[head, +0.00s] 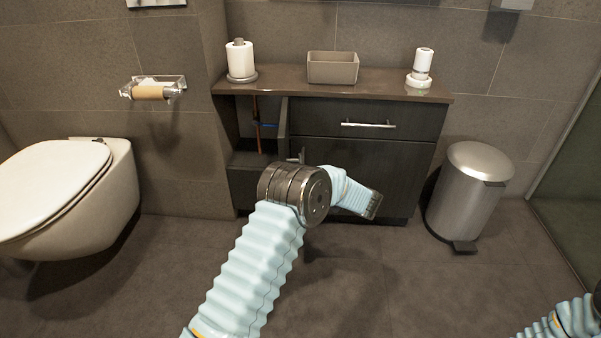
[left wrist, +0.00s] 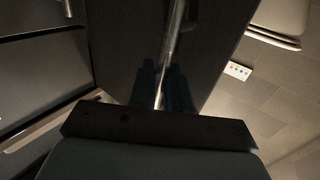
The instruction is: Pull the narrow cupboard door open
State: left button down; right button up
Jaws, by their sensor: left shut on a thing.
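The narrow cupboard door (head: 283,118) stands swung out at the left of the dark vanity, seen nearly edge-on in the head view. My right gripper is out of view.
A drawer with a bar handle (head: 368,124) and a panel below it are to the right. A toilet (head: 70,190) stands at left, a metal pedal bin (head: 468,195) at right. The countertop (head: 290,85) holds a paper roll, a box and a dispenser. Floor in front is clear.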

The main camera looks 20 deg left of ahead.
pick_arm(q)
jog(key=shift+w, duration=0.1)
dwell(0.3)
jog(key=c, duration=1.3)
grip_release()
jog(key=shift+c, duration=0.2)
jog(key=p+v, duration=0.1)
jog(key=v, duration=1.2)
jog(key=shift+d, duration=0.4)
